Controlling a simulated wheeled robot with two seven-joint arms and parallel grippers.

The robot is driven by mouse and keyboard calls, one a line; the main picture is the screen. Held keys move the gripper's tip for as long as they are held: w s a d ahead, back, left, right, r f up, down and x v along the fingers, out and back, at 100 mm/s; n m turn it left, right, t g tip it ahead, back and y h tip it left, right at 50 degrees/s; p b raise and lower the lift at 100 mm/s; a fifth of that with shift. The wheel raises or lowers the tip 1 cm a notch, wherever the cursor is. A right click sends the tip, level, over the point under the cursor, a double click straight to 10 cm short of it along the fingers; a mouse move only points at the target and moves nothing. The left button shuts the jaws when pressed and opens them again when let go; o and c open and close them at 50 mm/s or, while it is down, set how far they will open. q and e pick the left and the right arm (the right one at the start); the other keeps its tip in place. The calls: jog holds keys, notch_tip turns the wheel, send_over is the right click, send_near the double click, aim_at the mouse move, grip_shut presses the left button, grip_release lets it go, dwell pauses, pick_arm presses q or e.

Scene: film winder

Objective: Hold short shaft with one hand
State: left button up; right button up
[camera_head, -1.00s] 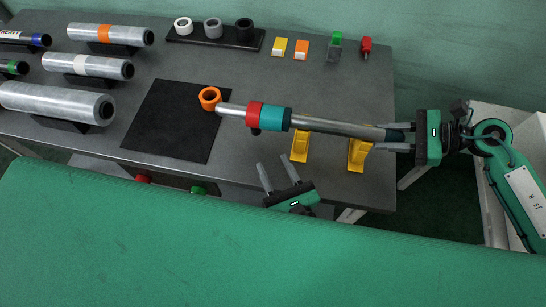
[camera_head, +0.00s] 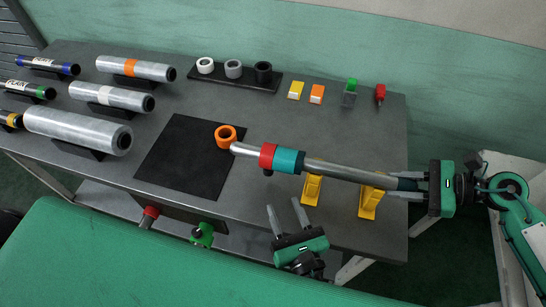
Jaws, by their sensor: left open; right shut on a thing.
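A silver shaft (camera_head: 340,171) with a red collar (camera_head: 267,157) and a teal collar (camera_head: 287,160) lies across two yellow supports (camera_head: 312,190) (camera_head: 370,203). My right gripper (camera_head: 408,186) is shut on the shaft's dark right end, near the table's right edge. The shaft's left tip is close to an orange ring (camera_head: 226,136); I cannot tell if they touch. My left gripper (camera_head: 284,205) is open and empty, fingers pointing up the picture, at the table's front edge below the shaft. It is apart from the shaft.
A black mat (camera_head: 190,165) lies on the grey table. Several film rolls (camera_head: 78,130) rest at the left. Three rings stand on a black rack (camera_head: 234,81) at the back. Small yellow, orange, green and red pieces (camera_head: 316,93) line the back right. A green surface fills the front.

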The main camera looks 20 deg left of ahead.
jog(key=o, duration=1)
